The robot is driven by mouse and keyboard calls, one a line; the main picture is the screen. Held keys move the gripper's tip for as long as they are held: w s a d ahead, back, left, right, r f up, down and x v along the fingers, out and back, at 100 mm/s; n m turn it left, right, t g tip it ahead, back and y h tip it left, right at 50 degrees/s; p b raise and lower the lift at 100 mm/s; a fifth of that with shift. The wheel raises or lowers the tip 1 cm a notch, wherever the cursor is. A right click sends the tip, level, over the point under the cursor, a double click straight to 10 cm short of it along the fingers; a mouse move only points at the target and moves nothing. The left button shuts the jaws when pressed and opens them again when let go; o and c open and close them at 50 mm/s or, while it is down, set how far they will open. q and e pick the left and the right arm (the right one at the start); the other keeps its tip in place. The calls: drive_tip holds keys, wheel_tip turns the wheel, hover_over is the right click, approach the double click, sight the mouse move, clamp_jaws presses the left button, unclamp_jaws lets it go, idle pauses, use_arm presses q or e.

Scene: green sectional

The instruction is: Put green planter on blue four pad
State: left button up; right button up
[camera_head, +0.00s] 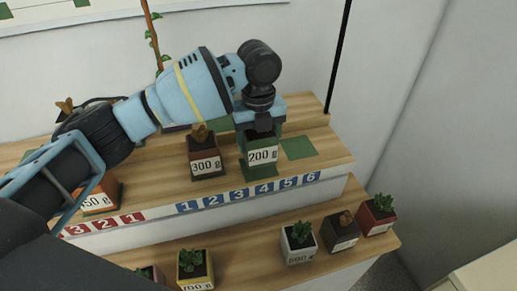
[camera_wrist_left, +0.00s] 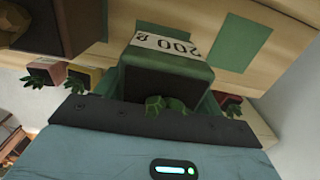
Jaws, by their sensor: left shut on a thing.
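The green planter (camera_head: 258,172), labelled 200 g, is upright on or just above the upper shelf, behind the blue number 4 (camera_head: 262,188). My left gripper (camera_head: 261,122) is shut on its upper part from above. In the left wrist view the planter (camera_wrist_left: 168,78) shows between the jaws with a green plant in it. A green pad (camera_wrist_left: 160,32) shows in front of its label there. The planter hides most of the spot behind the 4, so I cannot tell whether its base touches the pad.
A bare green pad (camera_head: 298,148) lies to the planter's right. A dark 300 g planter (camera_head: 206,164) stands close on its left. Several planters, including a white one (camera_head: 299,243) and a yellow one (camera_head: 195,270), stand on the lower shelf (camera_head: 240,250).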

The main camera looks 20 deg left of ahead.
use_arm(q)
drive_tip(key=shift+s+f, duration=0.1)
drive_tip(key=shift+f, duration=1.5)
drive_tip(key=shift+f, duration=0.2)
drive_tip(key=o, duration=1.1)
drive_tip(key=shift+r, duration=0.1)
wheel_tip(320, 180, up, 12)
drive_tip(key=shift+r, duration=0.1)
